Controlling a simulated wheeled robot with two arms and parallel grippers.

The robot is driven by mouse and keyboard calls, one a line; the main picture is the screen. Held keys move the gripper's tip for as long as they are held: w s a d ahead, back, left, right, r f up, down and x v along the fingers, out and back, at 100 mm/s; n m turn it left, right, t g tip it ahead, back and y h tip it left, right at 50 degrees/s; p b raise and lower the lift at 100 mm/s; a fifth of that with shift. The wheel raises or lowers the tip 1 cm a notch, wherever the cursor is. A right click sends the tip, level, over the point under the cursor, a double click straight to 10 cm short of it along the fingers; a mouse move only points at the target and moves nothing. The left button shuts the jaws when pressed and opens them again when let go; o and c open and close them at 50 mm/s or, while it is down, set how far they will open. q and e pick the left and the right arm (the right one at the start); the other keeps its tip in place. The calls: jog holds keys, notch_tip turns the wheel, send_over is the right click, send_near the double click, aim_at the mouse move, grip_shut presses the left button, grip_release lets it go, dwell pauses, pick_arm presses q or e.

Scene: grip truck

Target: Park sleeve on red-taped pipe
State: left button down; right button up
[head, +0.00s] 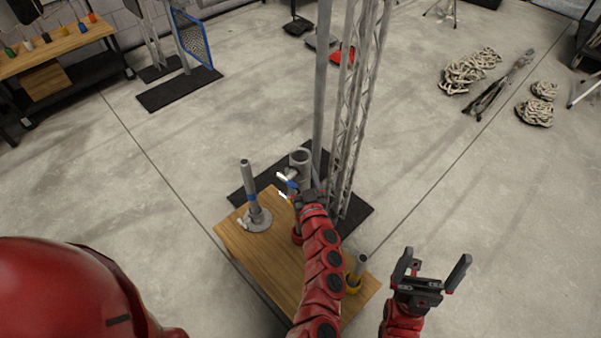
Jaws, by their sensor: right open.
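My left gripper (287,185) is over the far edge of the small wooden table, at the end of the red arm. Pale and blue parts show at its tip; whether it holds anything is unclear. A wide grey open-topped tube (300,157), possibly the sleeve, shows just beyond it; contact is unclear. A little red (297,236) shows at the arm's left edge, perhaps the red-taped pipe, mostly hidden. A blue-taped pipe (248,182) stands upright on a round base at the table's left. My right gripper (433,266) is open and empty, right of the table.
The wooden table (245,246) also bears a yellow-taped pipe (357,272) at its near right. A metal truss and pole (347,110) rise behind it from a black base plate (352,211). Coiled ropes (468,72) lie far right.

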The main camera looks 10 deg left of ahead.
aim_at(300, 184)
pick_arm(q)
jog(key=shift+f+b, duration=1.15)
jog(key=shift+f, duration=0.9)
jog(key=shift+f, duration=0.3)
grip_release()
jog(key=v, duration=1.7)
jog(key=shift+s+d, duration=0.15)
jog(key=shift+s, duration=0.05)
jog(key=shift+r, duration=0.1)
